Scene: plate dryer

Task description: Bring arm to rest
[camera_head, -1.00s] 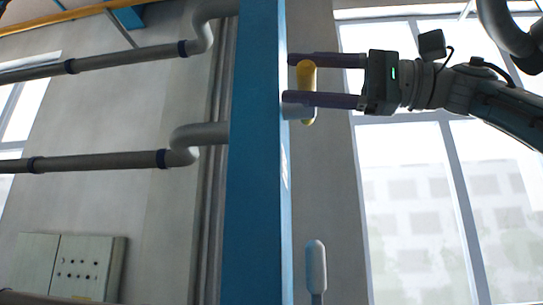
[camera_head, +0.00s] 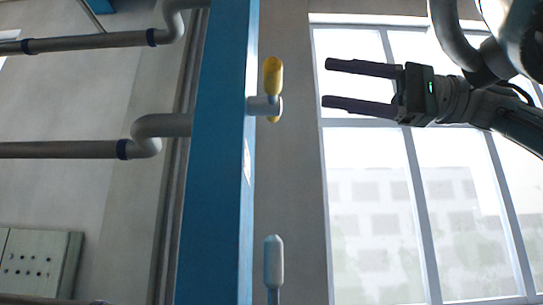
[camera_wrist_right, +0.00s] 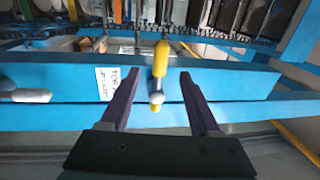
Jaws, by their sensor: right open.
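My right gripper (camera_head: 324,84) is open and empty in the head view, at the upper right, with its two dark fingers pointing left. A yellow-ended handle (camera_head: 273,77) on a grey stem sticks out from the side of a blue post (camera_head: 212,160). The fingertips are to the right of the handle, with a clear gap between them. In the right wrist view the yellow handle (camera_wrist_right: 160,62) shows in line with the space between the fingers (camera_wrist_right: 160,78), in front of a blue beam (camera_wrist_right: 230,78) with a white label. My left gripper is not in view.
A second, grey-white handle (camera_head: 274,262) stands below near the blue post. Grey pipes (camera_head: 70,150) and an electrical box (camera_head: 38,262) are at the left. A large window (camera_head: 400,180) is behind my right arm. The wrist view shows a dark rack (camera_wrist_right: 200,22) beyond the beam.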

